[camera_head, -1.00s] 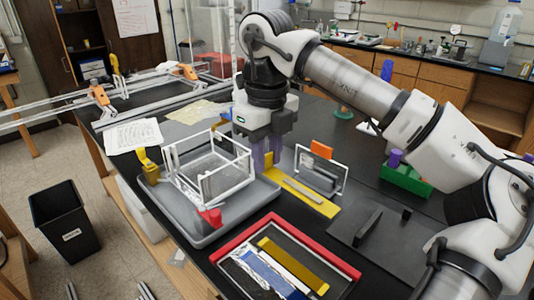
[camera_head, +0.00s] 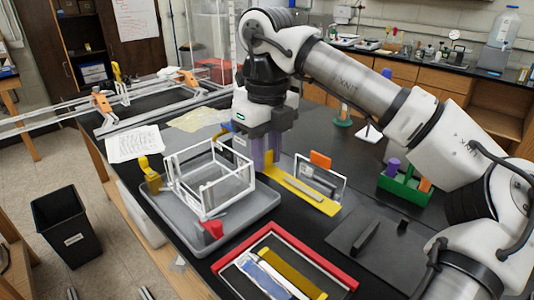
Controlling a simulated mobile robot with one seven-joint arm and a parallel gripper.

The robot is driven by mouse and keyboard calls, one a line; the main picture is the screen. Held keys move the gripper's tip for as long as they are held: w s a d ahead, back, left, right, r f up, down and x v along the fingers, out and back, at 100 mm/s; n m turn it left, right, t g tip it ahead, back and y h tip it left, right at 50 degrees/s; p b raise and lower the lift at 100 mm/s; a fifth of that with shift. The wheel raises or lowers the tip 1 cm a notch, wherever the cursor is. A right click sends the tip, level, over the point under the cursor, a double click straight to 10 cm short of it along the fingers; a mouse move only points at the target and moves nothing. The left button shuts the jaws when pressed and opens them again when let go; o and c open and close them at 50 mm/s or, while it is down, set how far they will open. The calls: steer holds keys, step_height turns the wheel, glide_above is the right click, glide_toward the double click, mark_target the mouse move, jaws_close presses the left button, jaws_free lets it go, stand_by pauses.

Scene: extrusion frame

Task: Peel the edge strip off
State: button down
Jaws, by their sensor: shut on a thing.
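My gripper (camera_head: 268,157) points down behind the tray, with its purple fingers shut on the far end of a flat yellow piece (camera_head: 325,206). A thin grey strip (camera_head: 303,189) runs along this piece. The yellow piece slants down to the right from my fingers, beside a small upright white-rimmed panel (camera_head: 328,184) with an orange tab (camera_head: 320,160). I cannot tell whether it touches the panel or the table. The open white frame (camera_head: 206,209) stands on the grey tray (camera_head: 240,221), left of my gripper. Which strip is the edge strip is not clear.
A red-rimmed tray (camera_head: 313,256) holds a yellow bar (camera_head: 297,275) and a blue piece (camera_head: 265,277). A yellow clamp-like thing (camera_head: 149,175) and a red one (camera_head: 210,230) sit at the grey tray. A dark plate (camera_head: 385,243) and green box (camera_head: 405,185) are right.

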steer(key=shift+r+p, duration=1.55)
steer(key=shift+r, duration=0.75)
steer(key=shift+f, duration=0.1)
